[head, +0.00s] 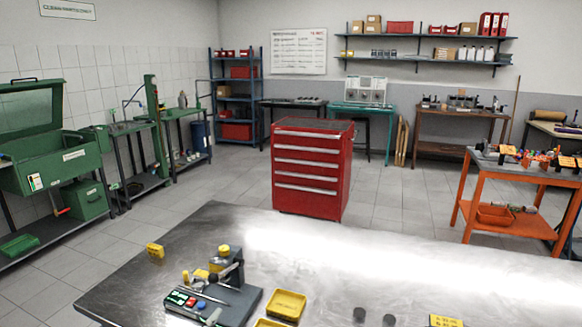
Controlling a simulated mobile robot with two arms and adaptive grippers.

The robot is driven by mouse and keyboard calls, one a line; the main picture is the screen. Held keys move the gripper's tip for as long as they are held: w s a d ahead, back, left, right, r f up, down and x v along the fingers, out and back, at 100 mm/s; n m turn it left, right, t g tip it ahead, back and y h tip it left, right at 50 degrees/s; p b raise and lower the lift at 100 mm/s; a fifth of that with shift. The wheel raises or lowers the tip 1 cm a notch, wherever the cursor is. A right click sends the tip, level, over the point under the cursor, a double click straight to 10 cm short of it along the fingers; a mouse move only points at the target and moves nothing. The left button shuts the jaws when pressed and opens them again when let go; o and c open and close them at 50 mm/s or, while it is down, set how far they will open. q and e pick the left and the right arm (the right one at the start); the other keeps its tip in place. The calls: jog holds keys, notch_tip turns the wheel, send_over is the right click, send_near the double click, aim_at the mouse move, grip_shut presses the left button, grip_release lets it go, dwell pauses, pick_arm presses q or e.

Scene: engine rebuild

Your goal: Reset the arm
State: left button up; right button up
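Neither of my arms nor my grippers shows in the head view. The task names only the arm, and no part of it is in the picture, so its pose is hidden from me.
A steel table (240,237) is close in front, bearing a dark grey fixture (235,300), yellow trays (287,304) and two dark discs (359,314). A red tool cabinet (310,170) stands behind it. An orange bench (520,173) is at right, green machines (45,150) at left. Tiled floor (410,205) between is clear.

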pick_arm(q)
jog(key=s+a+f+n+g, duration=0.2)
jog(key=s+f+g, duration=0.3)
jog(key=s, duration=0.4)
jog(key=s+a+f+n+g+y, duration=0.1)
jog(key=s+a+f+n+g, duration=0.15)
jog(key=s+f, duration=0.5)
jog(key=s+a+f+n+g, duration=0.25)
jog(key=s+f+g, duration=0.25)
jog(key=s, duration=0.6)
notch_tip(320, 180, down, 26)
jog(key=f, duration=0.1)
jog(key=s+a+f+m+g, duration=0.1)
jog(key=s+a+f+g, duration=0.1)
jog(key=s+f, duration=1.2)
jog(key=s+a, duration=0.1)
jog(key=s, duration=0.2)
jog(key=shift+f+y, duration=0.3)
jog(key=shift+f, duration=0.1)
